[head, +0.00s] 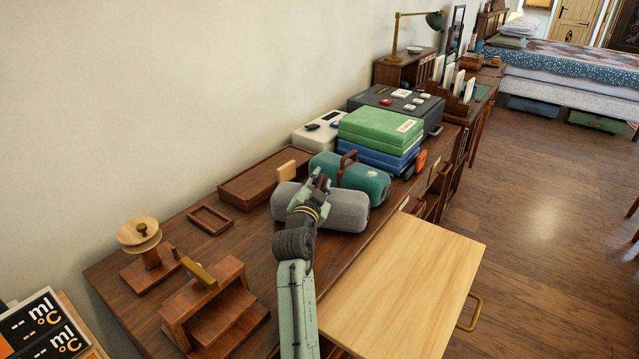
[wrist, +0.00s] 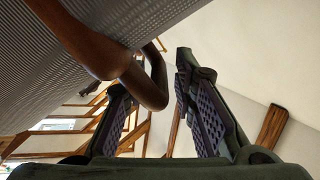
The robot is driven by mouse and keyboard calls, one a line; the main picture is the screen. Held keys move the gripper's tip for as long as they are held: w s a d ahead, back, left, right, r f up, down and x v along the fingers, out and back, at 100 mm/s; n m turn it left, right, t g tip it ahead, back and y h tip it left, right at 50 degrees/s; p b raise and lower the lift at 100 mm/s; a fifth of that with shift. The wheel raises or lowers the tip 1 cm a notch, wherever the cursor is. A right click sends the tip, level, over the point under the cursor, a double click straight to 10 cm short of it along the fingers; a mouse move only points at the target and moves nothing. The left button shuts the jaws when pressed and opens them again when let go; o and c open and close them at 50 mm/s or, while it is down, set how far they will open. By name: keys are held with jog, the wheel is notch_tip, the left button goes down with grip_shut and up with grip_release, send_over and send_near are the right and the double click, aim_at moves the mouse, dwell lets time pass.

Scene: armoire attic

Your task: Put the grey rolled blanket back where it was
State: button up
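The grey rolled blanket (head: 347,210) lies on the brown desk, in front of a teal rolled blanket (head: 367,181). In the head view my gripper (head: 318,180) is at the top of the grey roll and hides part of it. In the wrist view the ribbed grey blanket (wrist: 60,75) fills the upper left, with its brown handle (wrist: 95,50) looping across. My gripper's fingers (wrist: 152,75) stand apart, with part of the handle between them. I see no clear grip on it.
A pale wooden board with a brass handle (head: 405,285) juts from the desk front. Green and blue cases (head: 380,127) stand behind the rolls. A wooden box (head: 262,178), small tray (head: 210,219) and wooden stands (head: 215,305) are to the left. Some desk top (head: 245,240) is bare.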

jog(key=shift+o, duration=0.4)
jog(key=b+v, duration=0.3)
jog(key=v, duration=0.9)
jog(key=shift+r, duration=0.1)
